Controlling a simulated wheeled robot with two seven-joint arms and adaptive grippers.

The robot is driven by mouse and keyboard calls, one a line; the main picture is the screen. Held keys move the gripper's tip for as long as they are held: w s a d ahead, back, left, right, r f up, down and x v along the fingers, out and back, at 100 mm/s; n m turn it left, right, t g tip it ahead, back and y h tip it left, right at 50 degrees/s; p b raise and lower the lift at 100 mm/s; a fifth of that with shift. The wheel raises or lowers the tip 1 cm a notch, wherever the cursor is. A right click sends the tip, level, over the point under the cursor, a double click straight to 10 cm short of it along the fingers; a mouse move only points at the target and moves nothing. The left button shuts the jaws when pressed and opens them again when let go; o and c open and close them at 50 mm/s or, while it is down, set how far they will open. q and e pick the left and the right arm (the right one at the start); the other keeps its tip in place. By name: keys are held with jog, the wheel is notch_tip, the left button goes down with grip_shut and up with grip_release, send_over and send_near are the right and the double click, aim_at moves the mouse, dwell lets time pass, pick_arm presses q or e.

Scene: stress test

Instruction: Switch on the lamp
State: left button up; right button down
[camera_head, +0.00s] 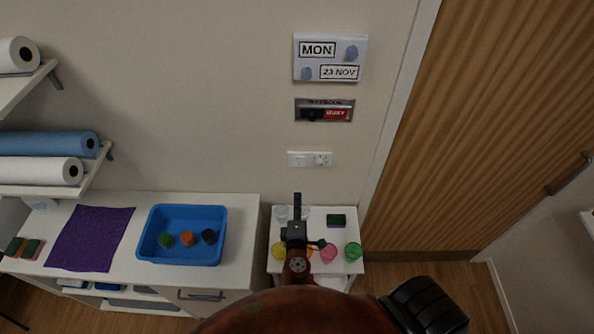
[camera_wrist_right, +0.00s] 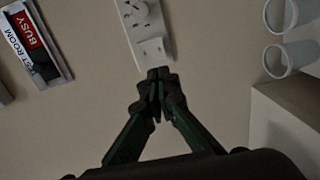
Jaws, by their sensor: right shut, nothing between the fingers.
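No lamp shows in either view. A white wall plate (camera_head: 309,159) with a rocker switch at its left and a socket with a round fitting at its right is on the wall above the small white table. In the right wrist view the plate (camera_wrist_right: 145,30) reaches down to just beyond my fingertips, switch end nearest. My right gripper (camera_head: 297,198) points up toward the wall below the plate. In its wrist view its fingers (camera_wrist_right: 158,76) are shut together and empty. I cannot tell whether they touch the wall. My left gripper is not in view.
A BUSY slider sign (camera_head: 324,110) and a calendar board (camera_head: 330,58) hang above the plate. A blue tray (camera_head: 219,240) sits on the left counter. A wooden door (camera_head: 490,120) is right.

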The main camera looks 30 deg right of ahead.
jog(key=p, duration=0.2)
send_near(298, 166)
jog(key=p+x, duration=0.1)
jog(key=x, duration=0.4)
jog(key=shift+w+d+r+p, duration=0.15)
jog(key=shift+w+d+p, duration=0.05)
jog(key=shift+p, duration=0.2)
jog(key=shift+w+d+f, duration=0.2)
jog(key=shift+w+d, duration=0.15)
jog(key=shift+w, duration=0.2)
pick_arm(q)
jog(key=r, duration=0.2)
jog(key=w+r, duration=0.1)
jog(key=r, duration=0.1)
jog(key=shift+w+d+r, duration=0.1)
